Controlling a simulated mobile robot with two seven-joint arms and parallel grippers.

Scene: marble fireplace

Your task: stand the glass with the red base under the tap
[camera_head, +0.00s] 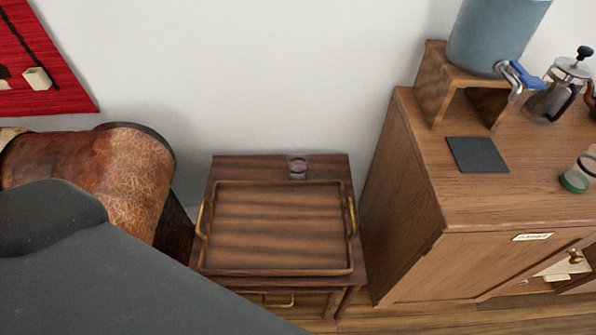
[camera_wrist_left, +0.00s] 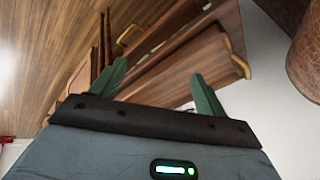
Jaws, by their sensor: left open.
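A small clear glass (camera_head: 297,166) stands upright at the back of a low wooden side table, behind a tray; its base colour is too small to tell. No red base shows clearly. The tap (camera_head: 512,78), with a blue lever, sits on a blue water container (camera_head: 498,35) on a wooden stand. A dark square mat (camera_head: 477,155) lies below and in front of the tap. My left gripper (camera_wrist_left: 159,70) is open and empty, with the side table beyond its fingers.
The wooden tray (camera_head: 278,268) with brass handles covers most of the side table (camera_head: 230,168). A French press (camera_head: 560,88) stands right of the tap on the cabinet (camera_head: 470,205). A brown leather piece (camera_head: 145,165) is at left. The cabinet top around the mat is clear.

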